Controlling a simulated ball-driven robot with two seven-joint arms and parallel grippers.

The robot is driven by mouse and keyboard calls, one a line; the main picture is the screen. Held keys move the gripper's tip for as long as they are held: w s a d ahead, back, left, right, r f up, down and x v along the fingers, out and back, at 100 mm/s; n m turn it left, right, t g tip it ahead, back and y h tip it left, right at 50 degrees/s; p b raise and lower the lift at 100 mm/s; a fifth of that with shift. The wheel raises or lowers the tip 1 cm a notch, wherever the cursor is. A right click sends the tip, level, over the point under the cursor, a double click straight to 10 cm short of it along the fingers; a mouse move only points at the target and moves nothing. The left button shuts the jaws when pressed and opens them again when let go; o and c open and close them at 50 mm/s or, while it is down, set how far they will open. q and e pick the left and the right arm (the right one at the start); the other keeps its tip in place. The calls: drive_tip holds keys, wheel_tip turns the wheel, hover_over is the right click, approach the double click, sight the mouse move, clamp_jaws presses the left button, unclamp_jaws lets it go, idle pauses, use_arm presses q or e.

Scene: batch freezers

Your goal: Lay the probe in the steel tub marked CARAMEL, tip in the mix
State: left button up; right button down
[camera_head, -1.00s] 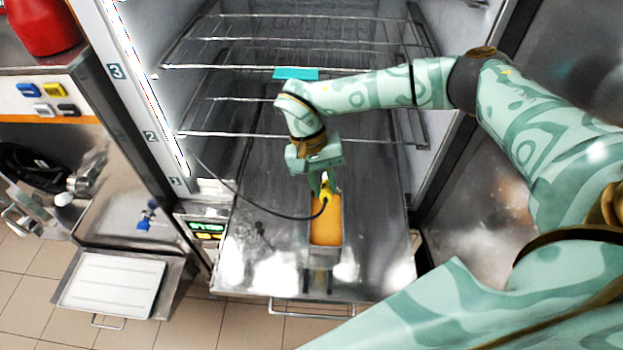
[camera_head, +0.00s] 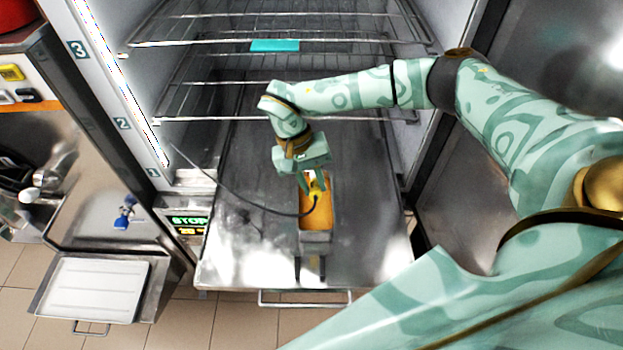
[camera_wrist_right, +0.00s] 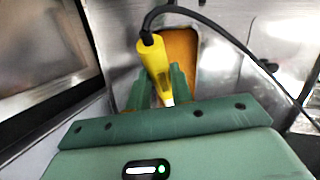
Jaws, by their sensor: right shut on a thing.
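The probe (camera_head: 316,187) has a yellow handle with a black cable running off its end. My right gripper (camera_head: 313,180) is shut on the handle, low over the steel tub (camera_head: 316,238) of orange mix. In the right wrist view the yellow probe (camera_wrist_right: 153,60) sits between my right gripper's green fingers (camera_wrist_right: 160,88), with orange mix behind it. The probe's tip is hidden, so I cannot tell whether it touches the mix. No CARAMEL marking can be read on the tub. My left gripper does not show.
The tub stands on a pulled-out steel shelf (camera_head: 235,255) in the open freezer. Wire racks (camera_head: 190,118) are above it, one carrying a teal block (camera_head: 275,46). The cable runs to the freezer's left wall. A white tray (camera_head: 95,290) sits lower left.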

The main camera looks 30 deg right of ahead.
wheel_tip(320, 180, down, 6)
drive_tip(key=b, duration=0.3)
drive_tip(key=shift+f, duration=0.25)
drive_tip(key=c, duration=1.1)
unclamp_jaws()
drive_tip(key=shift+c, duration=0.2)
drive_tip(key=b+v, duration=0.1)
drive_tip(key=v, duration=1.5)
drive_tip(key=shift+w+b, duration=0.25)
drive_tip(key=shift+b, duration=0.1)
